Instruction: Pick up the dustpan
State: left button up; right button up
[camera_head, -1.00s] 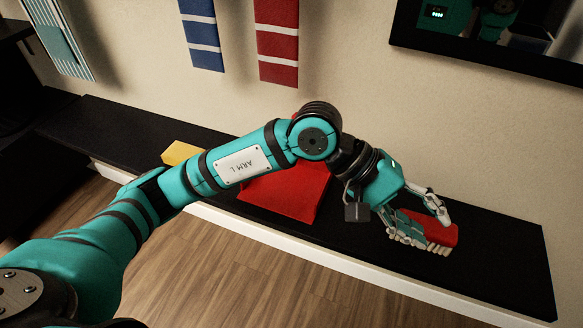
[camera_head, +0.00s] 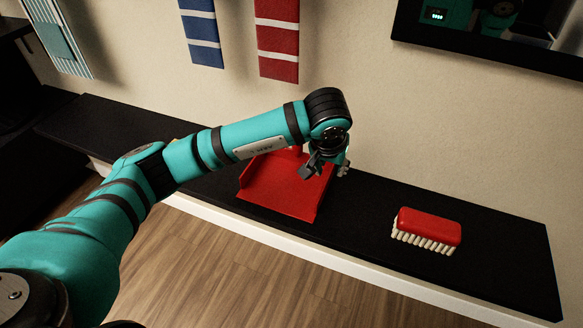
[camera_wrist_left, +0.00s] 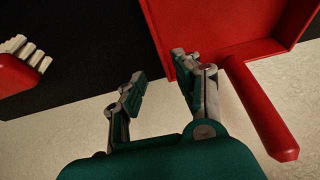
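The red dustpan (camera_head: 282,187) lies on the black shelf, its open pan toward the front edge. In the left wrist view its pan (camera_wrist_left: 215,22) is at the top and its handle (camera_wrist_left: 262,112) runs down at the right. My left gripper (camera_wrist_left: 155,75) is open and empty, with its right finger close beside the pan's edge and the handle to the right of both fingers. In the head view the left gripper (camera_head: 338,170) is over the dustpan's right rear side, partly hidden by its own wrist. I cannot tell whether it touches the pan. My right gripper is not in view.
A red brush (camera_head: 428,228) with white bristles lies on the black shelf (camera_head: 490,265) at the right. Blue (camera_head: 203,35) and red (camera_head: 277,40) striped cloths hang on the wall behind. The shelf is clear between dustpan and brush.

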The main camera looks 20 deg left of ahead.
aim_at(329, 174)
pick_arm(q)
jog(key=x, duration=0.4)
jog(key=b+x, duration=0.1)
jog(key=x, duration=0.1)
jog(key=shift+w+a+f, duration=0.1)
jog(key=shift+a+f, duration=0.15)
jog(key=shift+f, duration=0.05)
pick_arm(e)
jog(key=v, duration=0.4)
pick_arm(q)
grip_shut()
jog(key=shift+r, duration=0.1)
